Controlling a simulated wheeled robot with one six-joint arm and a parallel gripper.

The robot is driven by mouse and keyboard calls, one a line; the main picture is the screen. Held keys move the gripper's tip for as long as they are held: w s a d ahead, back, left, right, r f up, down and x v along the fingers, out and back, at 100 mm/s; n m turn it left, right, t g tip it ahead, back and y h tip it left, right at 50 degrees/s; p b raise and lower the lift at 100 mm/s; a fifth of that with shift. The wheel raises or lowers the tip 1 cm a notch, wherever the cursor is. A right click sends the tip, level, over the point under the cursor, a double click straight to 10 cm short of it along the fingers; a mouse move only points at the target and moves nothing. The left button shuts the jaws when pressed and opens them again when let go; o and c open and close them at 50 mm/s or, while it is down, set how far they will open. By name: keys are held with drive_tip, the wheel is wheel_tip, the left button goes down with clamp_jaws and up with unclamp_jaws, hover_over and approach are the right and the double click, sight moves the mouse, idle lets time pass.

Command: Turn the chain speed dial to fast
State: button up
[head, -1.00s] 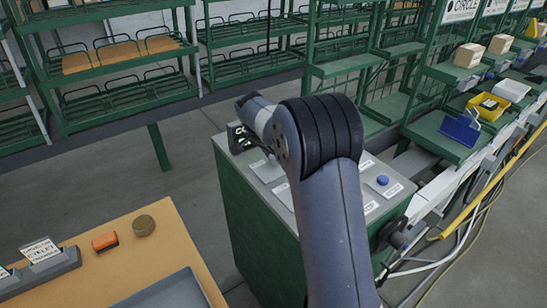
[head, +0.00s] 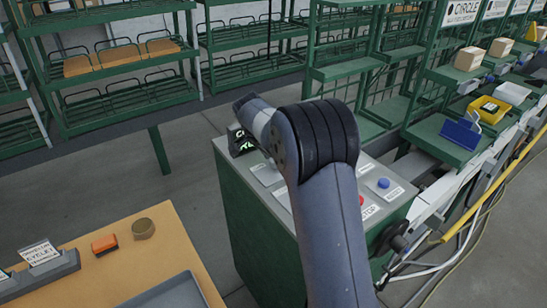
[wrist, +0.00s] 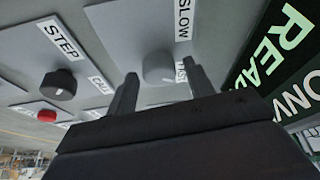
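The chain speed dial, a round grey knob (wrist: 159,66), sits on a grey plate in the wrist view, between the labels SLOW (wrist: 183,18) and FAST (wrist: 181,72), which is partly hidden. Its pointer direction cannot be made out. My gripper (wrist: 163,82) is open and empty, with one finger on each side of the knob in the picture. I cannot tell whether the fingers touch it. In the head view, my arm hides the gripper and the dial above the green control cabinet (head: 248,225).
A black knob (wrist: 58,85) beside STEP and a red button (wrist: 47,116) are on neighbouring plates. A lit READY display (wrist: 275,52) stands close at right in the wrist view. The head view shows a blue button (head: 383,183), an orange-topped table (head: 165,240) and green racks (head: 120,95).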

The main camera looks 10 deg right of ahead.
drive_tip(key=shift+o, duration=0.5)
drive_tip(key=shift+r, duration=0.1)
drive_tip(key=v, duration=1)
drive_tip(key=shift+a+r+b, duration=0.2)
drive_tip(key=shift+r+b, duration=0.1)
drive_tip(key=shift+b, duration=0.1)
drive_tip(key=p+x, duration=0.1)
drive_tip(key=x, duration=1)
drive_tip(key=shift+s, duration=0.1)
